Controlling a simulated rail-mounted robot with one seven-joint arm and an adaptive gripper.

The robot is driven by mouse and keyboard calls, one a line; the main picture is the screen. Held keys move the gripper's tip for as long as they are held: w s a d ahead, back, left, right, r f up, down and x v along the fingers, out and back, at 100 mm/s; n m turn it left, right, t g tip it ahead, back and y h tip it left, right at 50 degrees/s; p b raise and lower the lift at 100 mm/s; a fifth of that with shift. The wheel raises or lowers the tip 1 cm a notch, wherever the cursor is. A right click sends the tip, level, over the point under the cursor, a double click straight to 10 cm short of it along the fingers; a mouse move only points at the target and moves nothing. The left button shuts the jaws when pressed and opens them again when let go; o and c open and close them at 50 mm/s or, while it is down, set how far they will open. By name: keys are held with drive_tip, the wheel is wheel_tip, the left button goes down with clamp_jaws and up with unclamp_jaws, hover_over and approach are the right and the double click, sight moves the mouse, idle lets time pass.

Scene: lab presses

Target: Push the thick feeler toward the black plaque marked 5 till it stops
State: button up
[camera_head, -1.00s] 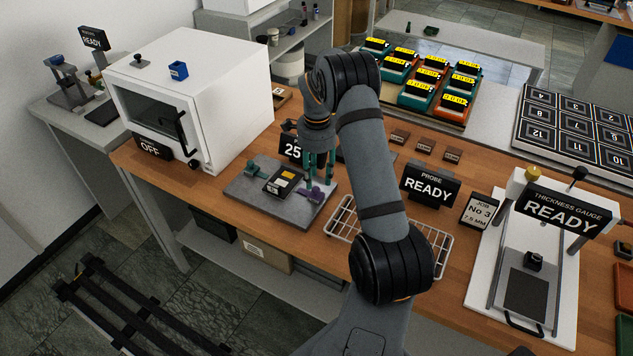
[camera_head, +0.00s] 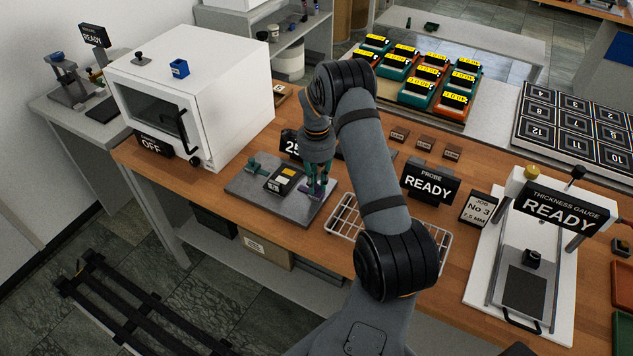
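A grey plate (camera_head: 250,191) on the wooden bench bears a dark block (camera_head: 279,183) with a yellow and white label. A small green feeler (camera_head: 256,167) stands at the plate's left and a purple feeler (camera_head: 306,190) at its right; I cannot tell which is the thick one. My gripper (camera_head: 317,188) points down at the purple feeler, its green fingertips at or against it. Whether they grip it is too small to tell. A black plaque reading 25 (camera_head: 290,144) stands behind the plate, partly covered by my arm. I cannot make out a plaque marked only 5.
A white oven (camera_head: 215,95) marked OFF stands left of the plate. A wire rack (camera_head: 343,222) lies to the right, near the PROBE READY sign (camera_head: 429,184). A thickness gauge (camera_head: 485,255) stands farther right. Numbered black tiles (camera_head: 575,120) lie at the back right.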

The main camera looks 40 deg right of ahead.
drive_tip(key=shift+c, duration=1.3)
drive_tip(key=shift+w+a+f+b, duration=0.15)
drive_tip(key=shift+w+b, duration=0.3)
drive_tip(key=shift+b, duration=0.35)
drive_tip(key=shift+w+a+r, duration=0.1)
drive_tip(key=shift+w+r, duration=0.1)
drive_tip(key=shift+w, duration=0.05)
drive_tip(key=o, duration=0.8)
drive_tip(key=shift+o, duration=0.2)
wheel_tip(320, 180, up, 12)
